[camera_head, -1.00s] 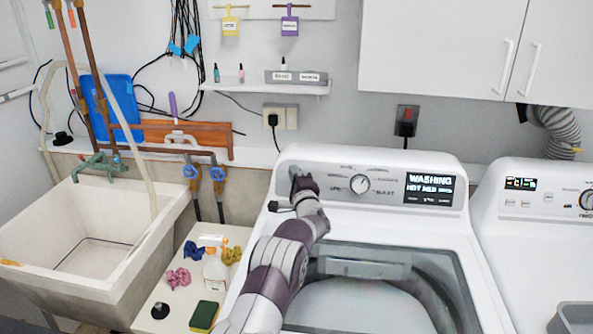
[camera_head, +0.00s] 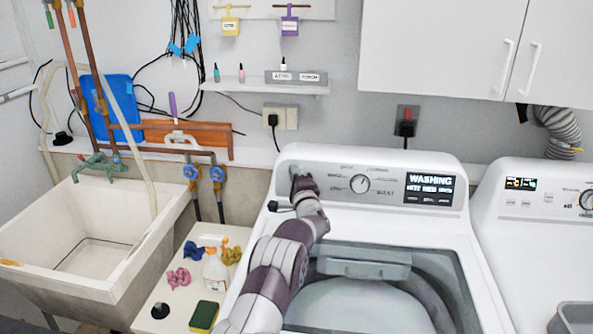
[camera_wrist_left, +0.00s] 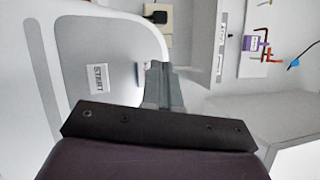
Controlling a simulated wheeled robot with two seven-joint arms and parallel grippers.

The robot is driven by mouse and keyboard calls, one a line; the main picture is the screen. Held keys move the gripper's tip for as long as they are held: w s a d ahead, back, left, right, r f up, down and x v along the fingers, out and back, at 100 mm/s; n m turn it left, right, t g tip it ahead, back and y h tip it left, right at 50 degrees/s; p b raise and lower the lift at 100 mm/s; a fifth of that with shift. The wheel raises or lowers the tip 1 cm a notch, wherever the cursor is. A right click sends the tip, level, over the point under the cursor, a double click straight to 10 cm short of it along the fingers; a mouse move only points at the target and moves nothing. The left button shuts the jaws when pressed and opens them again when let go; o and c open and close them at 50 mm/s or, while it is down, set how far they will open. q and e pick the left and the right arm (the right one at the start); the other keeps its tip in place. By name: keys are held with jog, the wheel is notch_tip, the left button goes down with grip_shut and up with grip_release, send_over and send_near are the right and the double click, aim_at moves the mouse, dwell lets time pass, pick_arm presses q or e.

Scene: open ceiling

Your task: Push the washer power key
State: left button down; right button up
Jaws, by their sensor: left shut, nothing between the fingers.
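The white washer (camera_head: 465,285) stands in the middle right, its lid opening showing the drum. The power key is not distinguishable; the gripper covers that part of the panel. Whether the tips touch it, I cannot tell.
A second white machine (camera_head: 520,235) stands at right. A shelf (camera_head: 268,87) and white cabinets (camera_head: 450,45) hang above.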

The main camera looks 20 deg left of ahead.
pick_arm(q)
jog(key=shift+w+f, duration=0.1)
jog(key=shift+w+a+b, duration=0.1)
jog(key=shift+w+b, duration=0.2)
jog(key=shift+w+f+b, duration=0.15)
jog(key=shift+w+b, duration=0.1)
jog(key=shift+b, duration=0.1)
dwell(0.3)
dwell(0.4)
jog(key=shift+s+r+p, duration=0.3)
jog(key=shift+s+p, duration=0.05)
jog(key=shift+p, duration=0.4)
jog(key=shift+s, duration=0.3)
